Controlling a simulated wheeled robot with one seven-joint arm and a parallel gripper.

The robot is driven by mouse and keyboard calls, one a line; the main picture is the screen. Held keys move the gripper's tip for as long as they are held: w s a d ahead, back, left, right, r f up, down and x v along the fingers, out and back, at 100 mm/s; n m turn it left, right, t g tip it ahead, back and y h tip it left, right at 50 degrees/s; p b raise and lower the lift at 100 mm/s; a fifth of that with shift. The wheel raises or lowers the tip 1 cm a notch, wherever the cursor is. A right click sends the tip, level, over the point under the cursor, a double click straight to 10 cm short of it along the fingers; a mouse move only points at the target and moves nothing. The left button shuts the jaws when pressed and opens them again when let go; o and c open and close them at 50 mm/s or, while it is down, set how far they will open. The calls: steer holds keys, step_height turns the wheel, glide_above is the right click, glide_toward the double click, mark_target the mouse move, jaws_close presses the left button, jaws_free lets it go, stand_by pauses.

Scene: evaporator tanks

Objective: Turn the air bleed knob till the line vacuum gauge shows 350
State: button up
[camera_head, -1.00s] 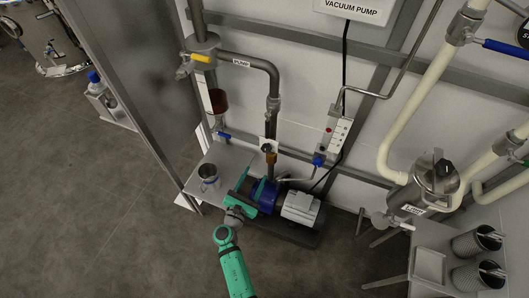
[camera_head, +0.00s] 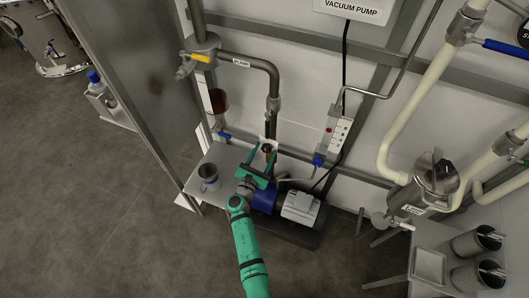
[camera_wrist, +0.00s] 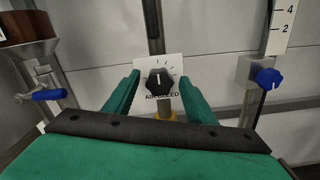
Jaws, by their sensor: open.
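The air bleed knob (camera_wrist: 159,81) is a dark, lobed knob with a pale pointer line, in front of a white plate marked "AIR BLEED" (camera_wrist: 172,66). In the head view the knob (camera_head: 267,148) sits low on the vertical pipe above the pump. My gripper (camera_head: 263,155) is open, and its green fingers point at the knob from the front. In the wrist view the open fingers (camera_wrist: 160,88) stand on either side of the knob, with a gap on both sides. I cannot make out a line vacuum gauge in either view.
A blue and white pump (camera_head: 300,208) stands below, right of my gripper. A metal cup (camera_head: 208,175) is on the plate at left. A blue knob (camera_wrist: 268,78) on a scaled tube is at right, and a blue-handled valve (camera_wrist: 47,95) at left.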

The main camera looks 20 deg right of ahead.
steer(key=shift+w, duration=0.1)
steer(key=c, duration=1)
steer(key=shift+c, duration=0.2)
steer(key=shift+m, duration=0.3)
steer(key=m, duration=0.4)
steer(key=shift+d, duration=0.1)
steer(key=m, duration=0.4)
steer(key=shift+f+m, duration=0.15)
steer(key=shift+m, duration=0.25)
steer(key=m, duration=0.4)
steer(key=shift+d+f+m, duration=0.1)
steer(key=shift+f+m, duration=0.05)
steer(key=shift+m, duration=2.05)
